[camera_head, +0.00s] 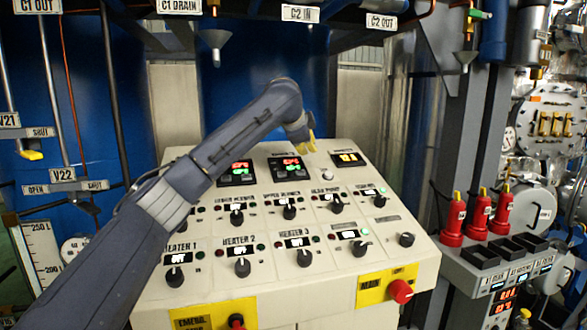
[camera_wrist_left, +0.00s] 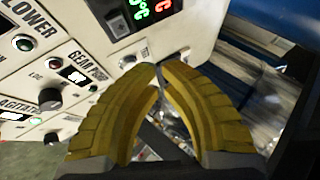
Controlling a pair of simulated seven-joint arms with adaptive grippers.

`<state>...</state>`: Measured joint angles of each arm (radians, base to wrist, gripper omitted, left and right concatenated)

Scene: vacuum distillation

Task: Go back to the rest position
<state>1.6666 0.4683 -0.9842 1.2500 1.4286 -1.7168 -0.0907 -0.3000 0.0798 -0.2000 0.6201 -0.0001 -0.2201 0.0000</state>
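My left arm (camera_head: 235,135) comes in from the lower left of the head view and reaches across the control panel. My left gripper (camera_head: 311,143) is small there, with yellow fingers near the panel's top edge. In the left wrist view the two yellow fingers of my left gripper (camera_wrist_left: 159,66) curve together and meet at the tips, with no object between them. The control panel (camera_head: 415,235) is cream and carries knobs, lit displays and labels; my arm hides part of its left side. My right gripper is in neither view.
Red bottles (camera_head: 479,213) stand on a grey stand right of the panel. A red knob (camera_head: 401,291) sticks out at the panel's lower front. Labelled pipes and a funnel (camera_head: 215,42) hang above. A valve with a yellow handle (camera_head: 30,155) is at the left.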

